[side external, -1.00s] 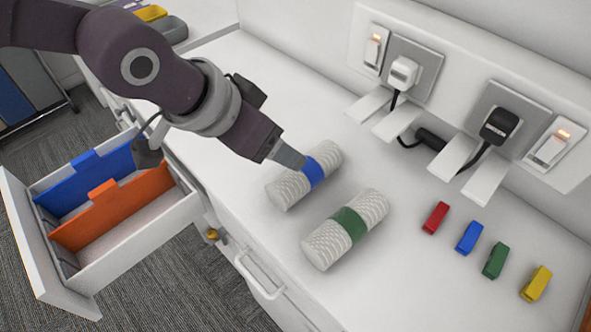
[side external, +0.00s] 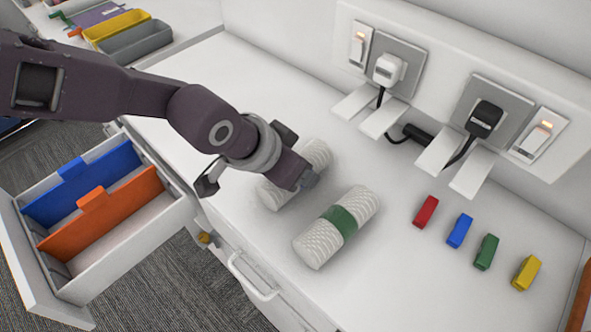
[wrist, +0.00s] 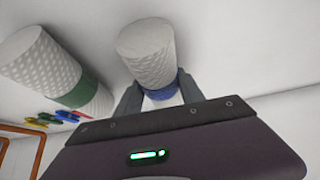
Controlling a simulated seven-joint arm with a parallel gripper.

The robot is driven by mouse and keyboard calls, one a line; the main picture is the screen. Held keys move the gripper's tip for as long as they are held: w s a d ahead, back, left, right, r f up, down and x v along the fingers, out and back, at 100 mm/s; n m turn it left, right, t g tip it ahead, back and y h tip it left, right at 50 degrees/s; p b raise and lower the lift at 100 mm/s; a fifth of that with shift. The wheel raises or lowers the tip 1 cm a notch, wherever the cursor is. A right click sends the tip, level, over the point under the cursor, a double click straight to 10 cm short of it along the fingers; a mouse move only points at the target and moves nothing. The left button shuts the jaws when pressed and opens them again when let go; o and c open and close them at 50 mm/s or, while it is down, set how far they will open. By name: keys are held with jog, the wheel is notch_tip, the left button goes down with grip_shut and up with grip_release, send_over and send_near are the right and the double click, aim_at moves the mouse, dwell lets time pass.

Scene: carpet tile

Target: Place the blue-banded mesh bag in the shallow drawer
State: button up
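The blue-banded mesh bag (side external: 275,193) is a white textured roll lying on the white counter. My gripper (side external: 305,182) is down over its middle and hides its band in the side view. In the wrist view the blue band (wrist: 163,93) shows between the two fingers (wrist: 160,98), one on each side of the bag (wrist: 148,52). Whether the fingers press on it cannot be made out. The open drawer (side external: 130,247) is at the left, below counter height, with a blue divider (side external: 80,187) and an orange divider (side external: 100,212) standing in it.
A green-banded mesh bag (side external: 338,224) lies close beside, to the right. Red (side external: 425,211), blue (side external: 460,231), green (side external: 486,252) and yellow (side external: 526,273) small blocks line the right. Plugs and sockets (side external: 475,120) are on the back wall. A closed drawer's handle (side external: 252,277) sticks out in front.

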grip_shut()
notch_tip(320, 180, up, 18)
dwell(0.3)
jog(key=shift+a, duration=0.1)
jog(key=w+a+f+n+y, duration=0.1)
jog(key=w+a+f+n, duration=0.15)
jog(key=a, duration=0.55)
jog(key=w+a+f+n+t+y, duration=0.15)
jog(key=w+a, duration=0.25)
jog(key=a, duration=0.5)
jog(key=w+a+f+n, duration=0.1)
jog(key=w+a+f, duration=0.25)
jog(key=a, duration=0.45)
jog(key=s+a+f+n, duration=0.1)
jog(key=s+a, duration=0.2)
jog(key=a, duration=0.4)
jog(key=s+a+f+n+y, duration=0.1)
jog(key=s+a+f, duration=0.1)
jog(key=s+a, duration=0.2)
jog(key=s+a+f+n+y, duration=0.1)
jog(key=s+a+f+n, duration=0.1)
jog(key=a, duration=0.9)
jog(key=shift+s, duration=0.65)
